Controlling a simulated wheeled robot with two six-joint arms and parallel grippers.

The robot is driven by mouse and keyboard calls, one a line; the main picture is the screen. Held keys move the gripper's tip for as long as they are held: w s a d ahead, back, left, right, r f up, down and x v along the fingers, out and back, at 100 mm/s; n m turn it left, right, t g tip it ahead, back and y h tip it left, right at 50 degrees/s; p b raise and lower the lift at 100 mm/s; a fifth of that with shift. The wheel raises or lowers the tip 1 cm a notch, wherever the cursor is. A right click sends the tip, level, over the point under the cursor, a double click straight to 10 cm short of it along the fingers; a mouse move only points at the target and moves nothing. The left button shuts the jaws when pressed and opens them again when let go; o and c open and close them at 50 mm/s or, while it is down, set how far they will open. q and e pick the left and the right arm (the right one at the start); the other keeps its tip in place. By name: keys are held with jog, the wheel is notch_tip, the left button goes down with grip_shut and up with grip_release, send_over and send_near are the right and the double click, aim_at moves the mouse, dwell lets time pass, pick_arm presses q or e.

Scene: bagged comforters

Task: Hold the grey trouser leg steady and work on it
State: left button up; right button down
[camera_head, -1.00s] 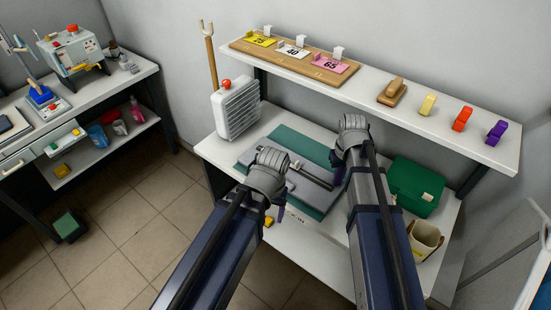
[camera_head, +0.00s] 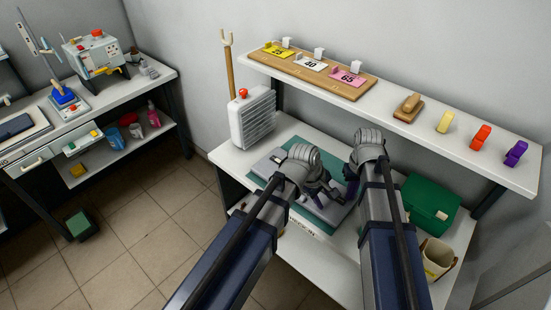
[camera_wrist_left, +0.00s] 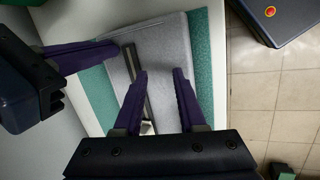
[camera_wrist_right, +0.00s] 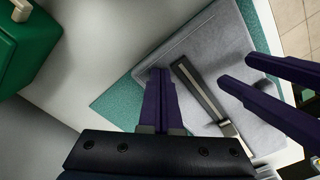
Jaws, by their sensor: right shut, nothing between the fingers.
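The grey trouser leg (camera_head: 264,165) lies flat on a green mat (camera_wrist_left: 206,60) on the bench; my arms partly cover it in the head view. A dark strip with a pale line (camera_wrist_right: 200,88) lies along the cloth, with a small metallic piece at one end. My right gripper (camera_wrist_right: 161,72) is shut and empty, over the cloth's edge beside the strip. It also shows at the left of the left wrist view (camera_wrist_left: 116,48).
A white heater-like box (camera_head: 252,118) stands at the bench's back left, a green case (camera_head: 430,203) and a cream bin (camera_head: 437,257) at its right. A shelf (camera_head: 385,115) with number cards and small coloured items overhangs the back. A side bench (camera_head: 165,80) stands left.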

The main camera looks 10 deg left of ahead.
pick_arm(q)
jog(key=w+m, duration=0.2)
jog(key=w, duration=0.2)
jog(key=w+r+m+t+h, duration=0.1)
jog(key=w+m, duration=0.2)
jog(key=w, duration=0.2)
jog(key=w+a+m, duration=0.1)
jog(key=w+m, duration=0.1)
jog(key=w, duration=0.3)
jog(key=shift+w+r+m+t+h, duration=0.1)
jog(key=shift+r+m+t+h, duration=0.2)
jog(key=shift+r, duration=0.1)
jog(key=shift+w+a+m, duration=0.2)
jog(key=shift+a+m, duration=0.1)
jog(key=shift+m, duration=0.6)
jog(key=s+a+m+y, duration=0.1)
jog(key=m, duration=0.1)
jog(key=s+a+f+m+y, duration=0.1)
jog(key=s+m, duration=0.1)
jog(key=s+a+m+y, duration=0.1)
jog(key=s+m, duration=0.1)
jog(key=m, duration=0.1)
jog(key=shift+s+f, duration=0.15)
jog(key=shift+f, duration=0.2)
grip_shut()
jog(key=shift+a, duration=0.1)
